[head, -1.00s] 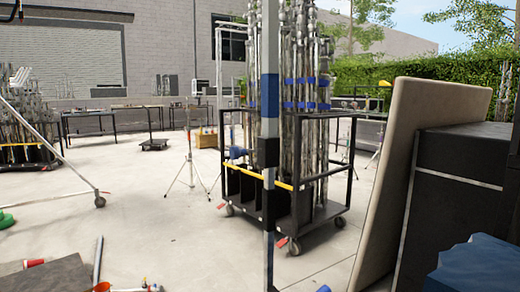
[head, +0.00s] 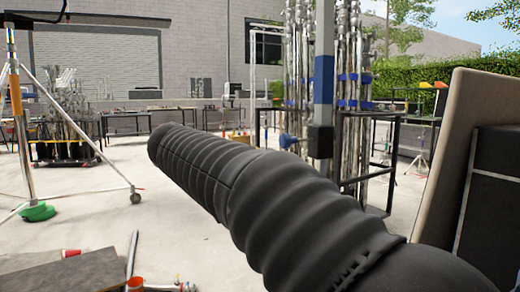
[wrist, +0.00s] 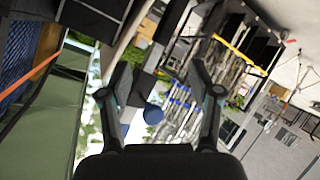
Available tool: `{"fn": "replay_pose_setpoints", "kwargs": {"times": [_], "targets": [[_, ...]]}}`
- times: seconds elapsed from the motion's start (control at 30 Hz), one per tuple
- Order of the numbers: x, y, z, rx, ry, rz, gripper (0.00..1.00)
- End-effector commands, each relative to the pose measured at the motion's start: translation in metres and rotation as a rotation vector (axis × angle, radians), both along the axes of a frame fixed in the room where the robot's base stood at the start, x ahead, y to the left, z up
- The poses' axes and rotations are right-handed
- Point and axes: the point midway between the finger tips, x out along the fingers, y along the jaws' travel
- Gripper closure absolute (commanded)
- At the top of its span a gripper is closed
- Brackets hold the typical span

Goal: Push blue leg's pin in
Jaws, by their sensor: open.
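An upright pole with a blue band (head: 323,80) stands right of centre in the head view. A black block (head: 320,140) sits on it below the band; the lower pole is hidden behind my black ribbed arm. I cannot make out a pin. In the wrist view my gripper (wrist: 160,88) is open, its fingers wide apart with nothing held between them. A rounded blue thing (wrist: 153,113) shows beyond the gap; I cannot tell whether it is part of the blue leg. The gripper itself cannot be made out in the head view.
A cart of metal stands (head: 300,60) is behind the pole. A beige panel (head: 455,150) leans on a black case (head: 490,200) at right. A stand with a green foot (head: 38,212) is at left. Open concrete lies between.

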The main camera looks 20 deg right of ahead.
Motion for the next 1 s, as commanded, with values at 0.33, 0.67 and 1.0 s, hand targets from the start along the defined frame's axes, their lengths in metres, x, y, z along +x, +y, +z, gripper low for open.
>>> {"fn": "replay_pose_setpoints", "kwargs": {"times": [0.33,0.67,1.0], "targets": [[0.059,0.047,0.066,-0.317,-0.494,-0.284,0.37],[0.062,0.043,0.078,-0.368,-0.603,-0.331,0.37],[0.064,-0.018,0.078,-0.367,-0.599,-0.33,0.37]]}}
